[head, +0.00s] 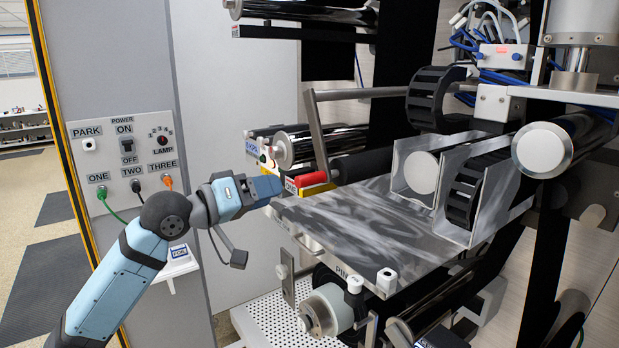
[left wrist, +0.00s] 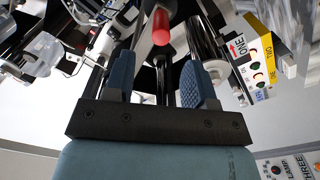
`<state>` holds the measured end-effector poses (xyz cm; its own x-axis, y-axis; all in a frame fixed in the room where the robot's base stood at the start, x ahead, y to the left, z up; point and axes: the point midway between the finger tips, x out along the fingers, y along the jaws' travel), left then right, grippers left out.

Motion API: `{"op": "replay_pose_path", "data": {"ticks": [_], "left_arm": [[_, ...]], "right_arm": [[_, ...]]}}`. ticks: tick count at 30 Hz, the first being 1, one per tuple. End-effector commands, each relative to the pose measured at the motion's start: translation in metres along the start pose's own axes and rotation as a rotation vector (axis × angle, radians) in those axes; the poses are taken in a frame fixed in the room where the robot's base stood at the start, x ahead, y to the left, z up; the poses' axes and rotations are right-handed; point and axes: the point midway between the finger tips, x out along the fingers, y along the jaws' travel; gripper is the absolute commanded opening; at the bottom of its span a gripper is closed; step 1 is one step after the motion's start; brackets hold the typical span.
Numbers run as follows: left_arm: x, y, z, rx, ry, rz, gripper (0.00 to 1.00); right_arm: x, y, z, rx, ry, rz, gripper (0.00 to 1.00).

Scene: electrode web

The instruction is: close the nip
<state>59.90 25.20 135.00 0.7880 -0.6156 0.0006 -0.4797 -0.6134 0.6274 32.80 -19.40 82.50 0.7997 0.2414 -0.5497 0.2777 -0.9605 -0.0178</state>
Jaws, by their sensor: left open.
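A red handle (head: 311,180) sticks out toward the left near the lower end of a grey lever arm (head: 318,130), at the back edge of a metal table. Beside it are a shiny metal roller (head: 325,145) and a black roller (head: 362,165). My left gripper (head: 270,187) is open and empty, just left of the red handle and apart from it. In the left wrist view the red handle (left wrist: 160,28) shows beyond the fingertips, roughly in line with the gap between the two blue fingers (left wrist: 156,70). My right gripper is not in view.
A grey control panel (head: 130,158) with switches and plugs stands at the left behind my arm. The metal table (head: 365,222) is to the right, with metal brackets (head: 420,170) on it. A label board (left wrist: 252,60) shows right of the fingers in the wrist view.

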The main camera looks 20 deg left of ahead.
Motion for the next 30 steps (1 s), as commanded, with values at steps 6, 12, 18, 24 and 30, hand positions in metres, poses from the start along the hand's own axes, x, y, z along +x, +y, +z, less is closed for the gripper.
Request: {"op": "replay_pose_path", "data": {"ticks": [6, 12, 18, 24, 30], "left_arm": [[0.049, 0.003, -0.002, -0.002, 0.000, 0.002, 0.51], [0.082, 0.001, -0.001, 0.000, 0.001, 0.000, 0.51], [0.097, 0.001, 0.000, 0.002, 0.000, 0.000, 0.51], [0.099, 0.000, 0.000, 0.002, 0.000, -0.001, 0.51], [0.098, 0.000, 0.000, 0.002, 0.000, -0.001, 0.28]], "right_arm": [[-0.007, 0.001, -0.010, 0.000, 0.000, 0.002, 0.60], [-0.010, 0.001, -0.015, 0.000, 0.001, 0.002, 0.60], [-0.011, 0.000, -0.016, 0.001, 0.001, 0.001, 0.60], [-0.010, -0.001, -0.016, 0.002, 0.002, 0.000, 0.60], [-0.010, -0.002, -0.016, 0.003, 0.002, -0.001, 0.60]]}}
